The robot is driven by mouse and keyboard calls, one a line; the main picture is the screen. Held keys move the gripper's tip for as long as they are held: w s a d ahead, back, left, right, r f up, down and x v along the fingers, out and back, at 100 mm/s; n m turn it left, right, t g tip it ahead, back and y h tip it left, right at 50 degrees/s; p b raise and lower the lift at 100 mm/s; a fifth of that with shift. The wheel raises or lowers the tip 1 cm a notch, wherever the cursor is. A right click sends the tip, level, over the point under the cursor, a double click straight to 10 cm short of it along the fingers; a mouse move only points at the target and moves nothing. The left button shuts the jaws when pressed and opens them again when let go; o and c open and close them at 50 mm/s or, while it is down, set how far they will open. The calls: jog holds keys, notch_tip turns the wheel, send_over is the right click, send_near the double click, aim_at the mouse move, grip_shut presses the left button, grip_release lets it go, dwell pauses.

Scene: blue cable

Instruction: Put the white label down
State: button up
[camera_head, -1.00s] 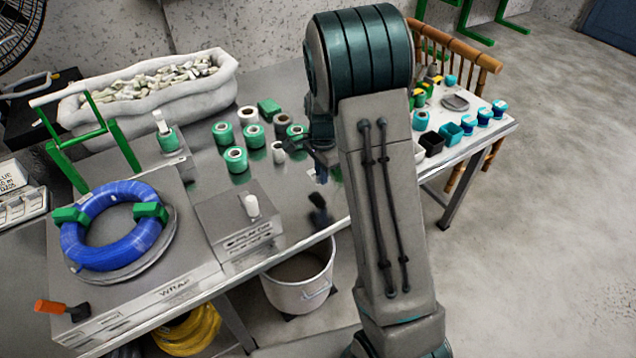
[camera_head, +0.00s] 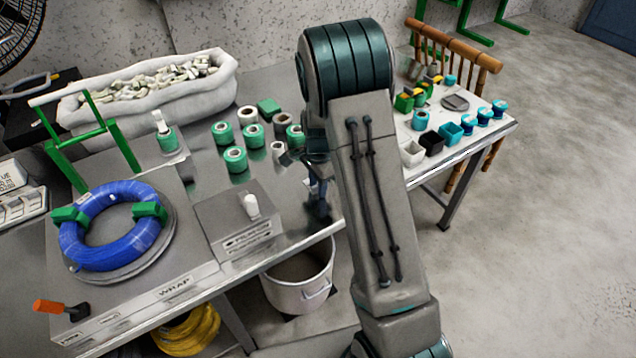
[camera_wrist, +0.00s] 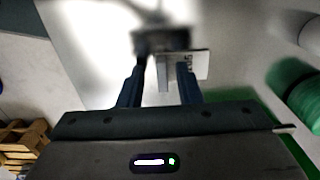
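The white label (camera_wrist: 201,66), with dark print on it, shows just beyond my fingertips in the wrist view. It appears to lie on the pale metal tabletop, partly overlapped by my right finger. A narrow grey strip beside it shows between the fingers. My gripper (camera_wrist: 159,80) is open, its two dark blue fingers apart, with no label clamped between them that I can see. In the head view my gripper (camera_head: 318,205) is low at the table's front edge, partly hidden by my arm. A small pale patch beside it there may be the label.
Several green rolls (camera_head: 236,158) stand left of my gripper. A grey box with a white knob (camera_head: 251,205) is nearer the front edge. A white bucket (camera_head: 300,285) stands below. A blue cable coil (camera_head: 112,225) lies at left. A side table (camera_head: 470,135) holds small containers at right.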

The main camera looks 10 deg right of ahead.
notch_tip(320, 180, up, 12)
jog(key=p, duration=0.1)
jog(key=s+r+n, duration=0.3)
jog(key=s+n, duration=0.1)
jog(key=s, duration=0.4)
jog(key=s+a+r+n+t, duration=0.1)
jog(key=s+r+n, duration=0.2)
jog(key=s, duration=0.6)
jog(key=s+r+n+t, duration=0.1)
jog(key=s+r+n, duration=0.2)
jog(key=s+n, duration=0.4)
jog(key=shift+s+a+r, duration=0.2)
jog(key=shift+s+r, duration=0.1)
jog(key=shift+s, duration=0.4)
jog(key=shift+r, duration=0.1)
